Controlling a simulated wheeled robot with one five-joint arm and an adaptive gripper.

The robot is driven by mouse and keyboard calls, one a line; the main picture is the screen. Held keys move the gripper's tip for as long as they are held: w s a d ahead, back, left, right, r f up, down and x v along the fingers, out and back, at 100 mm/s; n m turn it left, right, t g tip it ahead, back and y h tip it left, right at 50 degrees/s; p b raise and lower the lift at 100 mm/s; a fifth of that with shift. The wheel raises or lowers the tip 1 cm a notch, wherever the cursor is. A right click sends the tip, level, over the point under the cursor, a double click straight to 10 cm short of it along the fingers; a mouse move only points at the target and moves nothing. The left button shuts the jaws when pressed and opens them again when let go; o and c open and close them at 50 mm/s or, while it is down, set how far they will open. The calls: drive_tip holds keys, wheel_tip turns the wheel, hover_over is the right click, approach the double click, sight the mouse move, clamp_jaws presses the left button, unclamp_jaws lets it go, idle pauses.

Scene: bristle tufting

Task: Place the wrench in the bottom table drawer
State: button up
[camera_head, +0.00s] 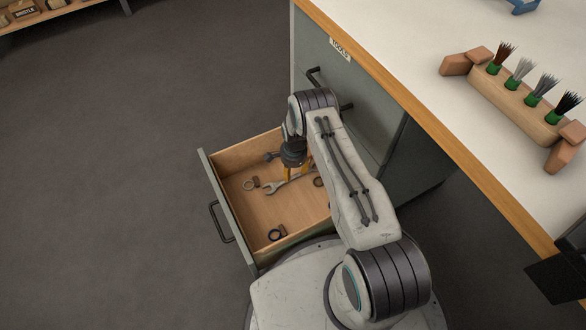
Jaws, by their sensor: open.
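The fingers are open. My arm hides the far right part of the drawer and part of the wrench.
Small rings and nuts (277,233) lie in the drawer. The drawer's handle (220,222) faces left. The white worktop (420,45) above holds a wooden block (515,100) with several brush tufts. A shelf (55,12) stands at the upper left. The grey floor is clear.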

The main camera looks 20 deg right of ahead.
drive_tip(key=shift+r+p, duration=0.65)
drive_tip(key=shift+r, duration=0.35)
drive_tip(key=shift+s, duration=0.2)
